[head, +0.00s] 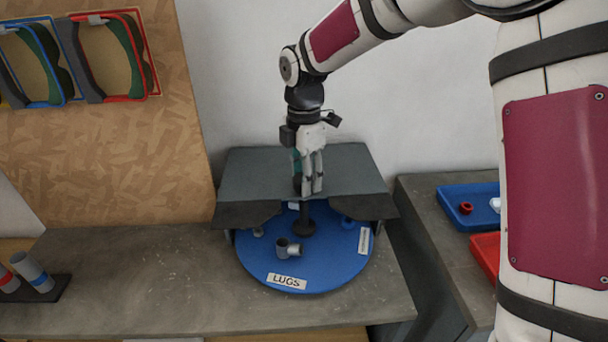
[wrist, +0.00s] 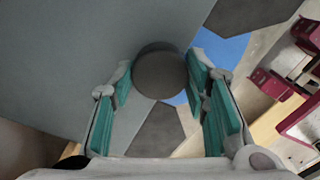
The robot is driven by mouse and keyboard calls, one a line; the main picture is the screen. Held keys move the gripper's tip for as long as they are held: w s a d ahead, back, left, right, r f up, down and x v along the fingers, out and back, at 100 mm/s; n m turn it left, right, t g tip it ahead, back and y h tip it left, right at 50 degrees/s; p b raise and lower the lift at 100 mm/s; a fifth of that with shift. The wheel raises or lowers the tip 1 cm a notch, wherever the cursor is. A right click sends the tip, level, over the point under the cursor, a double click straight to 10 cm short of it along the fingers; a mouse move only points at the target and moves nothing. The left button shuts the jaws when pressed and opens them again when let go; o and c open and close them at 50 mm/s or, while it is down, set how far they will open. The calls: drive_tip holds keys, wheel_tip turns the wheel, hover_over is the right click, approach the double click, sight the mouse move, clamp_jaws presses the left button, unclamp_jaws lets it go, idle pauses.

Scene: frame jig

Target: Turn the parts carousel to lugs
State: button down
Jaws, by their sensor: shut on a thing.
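The parts carousel (head: 320,275) is a round blue disc on the bench, partly under a dark grey hood. Its white LUGS label (head: 287,282) faces the front edge. A dark post (head: 306,215) rises from the disc, in front of the hood. My gripper (head: 310,188) points down and is shut on the top of this post. In the wrist view the round dark post top (wrist: 160,73) sits between the teal finger pads. A grey lug-like part (head: 288,248) stands on the disc behind the LUGS label. The rear of the disc is hidden under the hood.
The grey hood (head: 250,178) stands close behind and around my gripper. Another white label (head: 364,240) is at the disc's right. A blue tray (head: 475,190) and a red tray (head: 485,255) lie at right. Grey cylinders (head: 33,270) stand at left. The bench between is clear.

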drive_tip(key=shift+n, duration=2)
drive_tip(key=c, duration=0.9)
unclamp_jaws()
wheel_tip(320, 180, up, 12)
